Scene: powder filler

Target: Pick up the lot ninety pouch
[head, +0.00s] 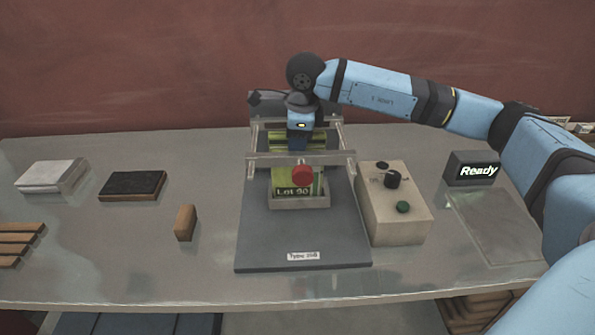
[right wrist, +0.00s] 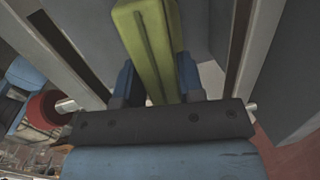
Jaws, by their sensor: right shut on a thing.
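The yellow-green lot ninety pouch (head: 290,185) stands in the grey filler machine (head: 250,225), with its "Lot 90" label facing me. My right gripper (head: 299,145) reaches in from above and behind the machine's crossbar. In the right wrist view the green pouch (right wrist: 148,40) sits between the two blue fingers of my right gripper (right wrist: 155,85), which are shut on it. A red knob (head: 302,175) on the crossbar covers part of the pouch in the head view. My left gripper is not in view.
The machine's frame and crossbar (head: 270,160) close in around the pouch. A beige control box (head: 395,218) stands right of it, with a "Ready" display (head: 472,168) farther right. A brown block (head: 185,222), dark pad (head: 132,185) and white stack (head: 52,177) lie left, with bare table between.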

